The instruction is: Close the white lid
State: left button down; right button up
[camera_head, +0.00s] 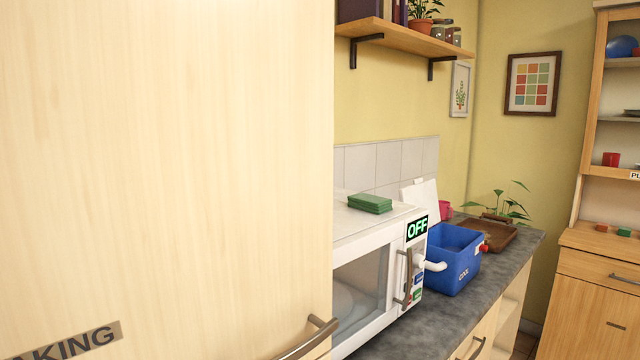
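A blue cooler box (451,262) with a pale label reading something like "COOL" stands on the dark counter, right of the white microwave. A white lid (423,196) stands up and tilts back at the cooler's far left side, open. Its lower part is hidden behind the microwave and the box. A white handle (434,266) sticks out from the cooler's near left side, and a small red part (484,248) sits on its right side. The inside of the box shows only partly. Neither of my grippers is in view.
A large pale wooden door (165,170) fills the left side, close to me. A brown tray (497,235) and a plant (503,206) are behind the cooler. The counter (425,325) in front is clear.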

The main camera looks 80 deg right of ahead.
aim_at(422, 194)
jog(key=z, duration=0.45)
jog(key=j+z, duration=0.15)
jog(key=z, duration=0.35)
jog(key=j+z, duration=0.1)
jog(key=z, duration=0.35)
jog(key=j+z, duration=0.1)
jog(key=z, duration=0.4)
jog(key=j+z, duration=0.1)
jog(key=z, duration=0.35)
jog(key=i, duration=0.05)
